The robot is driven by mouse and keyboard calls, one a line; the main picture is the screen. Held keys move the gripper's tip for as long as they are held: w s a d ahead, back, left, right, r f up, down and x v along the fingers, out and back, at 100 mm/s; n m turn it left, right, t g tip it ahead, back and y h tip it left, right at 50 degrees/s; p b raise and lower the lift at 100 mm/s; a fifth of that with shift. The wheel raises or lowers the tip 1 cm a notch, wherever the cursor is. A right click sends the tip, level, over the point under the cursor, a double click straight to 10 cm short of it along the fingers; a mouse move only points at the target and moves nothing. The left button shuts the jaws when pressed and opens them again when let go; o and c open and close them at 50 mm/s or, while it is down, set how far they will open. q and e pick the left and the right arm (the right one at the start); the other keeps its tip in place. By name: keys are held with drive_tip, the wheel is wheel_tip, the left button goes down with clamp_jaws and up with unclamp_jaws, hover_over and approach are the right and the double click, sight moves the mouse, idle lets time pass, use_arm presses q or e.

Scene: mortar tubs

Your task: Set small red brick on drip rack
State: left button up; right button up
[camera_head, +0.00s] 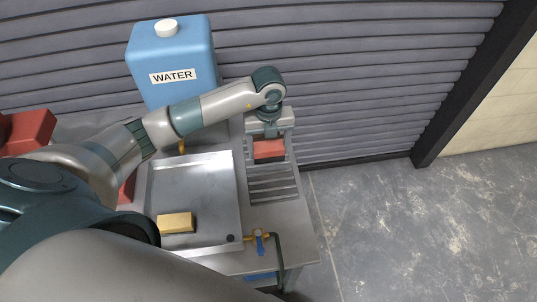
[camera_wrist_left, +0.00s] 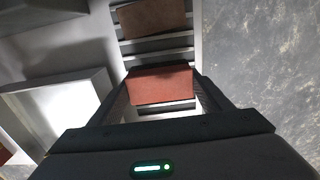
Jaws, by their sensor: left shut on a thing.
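My left gripper (camera_head: 268,138) is shut on a small red brick (camera_head: 269,150), held level over the drip rack (camera_head: 273,186). In the left wrist view the red brick (camera_wrist_left: 161,85) sits between the two dark fingers, with pale rack slats showing beyond and below it. I cannot tell whether its underside touches the slats. A second, browner brick (camera_wrist_left: 152,17) lies on the far part of the rack; the gripper hides that part in the head view. My right gripper is not in view.
A metal tray (camera_head: 197,172) left of the rack holds a yellow sponge-like block (camera_head: 176,222). A blue water tank (camera_head: 170,55) stands behind. A tap (camera_head: 259,240) is at the front right. The near rack slats are bare. Open floor lies right.

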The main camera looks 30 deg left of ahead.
sight(269, 154)
use_arm(q)
drive_tip(key=shift+f+b, duration=1.05)
drive_tip(key=shift+f, duration=0.85)
drive_tip(key=shift+f, duration=0.1)
drive_tip(key=o, duration=1.4)
drive_tip(key=shift+c, duration=0.2)
drive_tip(key=shift+r, duration=0.3)
wheel_tip(269, 154, up, 10)
drive_tip(key=b, duration=0.4)
drive_tip(key=shift+r, duration=0.85)
